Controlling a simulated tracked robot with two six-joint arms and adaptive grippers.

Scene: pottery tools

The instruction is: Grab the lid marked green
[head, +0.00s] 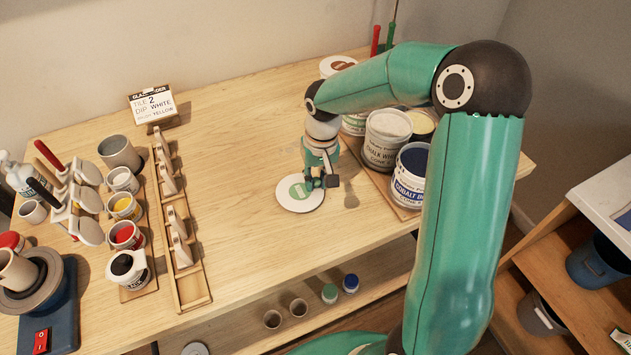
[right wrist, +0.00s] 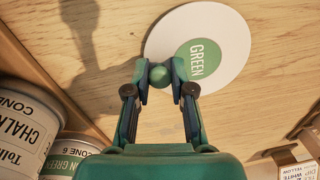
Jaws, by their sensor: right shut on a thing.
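The lid marked green is a white disc with a green centre that reads GREEN. It shows in the head view (head: 299,194) near the table's middle and in the right wrist view (right wrist: 222,30). My right gripper (head: 322,182) is over the lid's right side. In the right wrist view its fingertips (right wrist: 160,76) are closed around a small round green knob at the lid. The lid looks flat on or very close to the table; I cannot tell if it is lifted. My left gripper is not in view.
Glaze tubs, including Chalk White (head: 386,140) and Cobalt Blue (head: 408,178), stand right of the lid. A wooden rack (head: 192,288), several small paint pots and a sign (head: 152,104) are to the left. The table between the rack and lid is clear.

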